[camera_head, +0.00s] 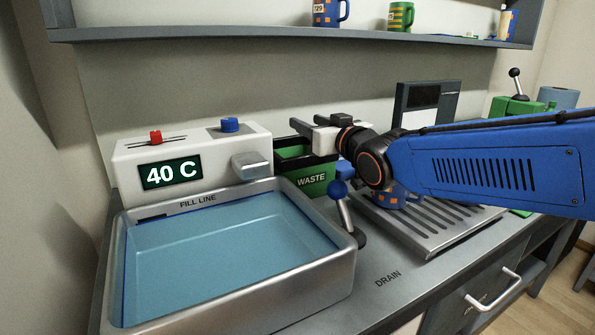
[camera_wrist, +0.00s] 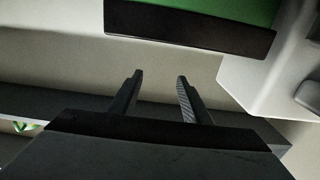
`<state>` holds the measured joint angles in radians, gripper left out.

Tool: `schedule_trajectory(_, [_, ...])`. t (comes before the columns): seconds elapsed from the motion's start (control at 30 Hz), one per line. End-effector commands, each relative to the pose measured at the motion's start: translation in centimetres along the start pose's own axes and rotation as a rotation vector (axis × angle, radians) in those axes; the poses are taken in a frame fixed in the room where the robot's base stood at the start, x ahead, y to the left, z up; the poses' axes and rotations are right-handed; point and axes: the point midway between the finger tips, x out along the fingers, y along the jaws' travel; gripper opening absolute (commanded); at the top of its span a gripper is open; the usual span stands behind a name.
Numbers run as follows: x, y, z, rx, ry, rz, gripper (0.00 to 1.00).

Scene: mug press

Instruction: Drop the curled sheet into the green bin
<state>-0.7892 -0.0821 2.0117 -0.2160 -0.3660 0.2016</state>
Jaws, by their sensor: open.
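The green bin (camera_head: 312,182), labelled WASTE, stands behind the basin and right of the white heater unit. Its interior looks dark and is partly covered by my arm. My gripper (camera_head: 308,125) is at the bin's upper edge in the head view, near its back. In the wrist view my gripper (camera_wrist: 160,82) is open, its two dark fingers apart with nothing between them. The green bin also shows there as a green face with a dark rim (camera_wrist: 190,30) beyond the fingertips. I see no curled sheet in either view; the bin's inside is hidden.
A water-filled basin (camera_head: 343,262) fills the front left, with the heater unit (camera_head: 190,160) reading 40 C behind it. A blue-knobbed lever (camera_head: 338,188) stands before the bin. A blue mug (camera_head: 411,195) sits on the drain rack (camera_head: 440,235). A mug shelf (camera_head: 250,36) runs above.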

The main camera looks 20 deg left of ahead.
Motion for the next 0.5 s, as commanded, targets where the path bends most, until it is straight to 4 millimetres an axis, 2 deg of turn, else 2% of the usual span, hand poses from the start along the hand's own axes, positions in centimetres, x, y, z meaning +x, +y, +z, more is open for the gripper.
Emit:
schedule_trajectory(0.1, [-2.2,0.0,-0.1,-0.001,0.002,0.001,0.44])
schedule_trajectory(0.5, [-8.8,0.0,-0.1,0.001,0.003,0.000,0.44])
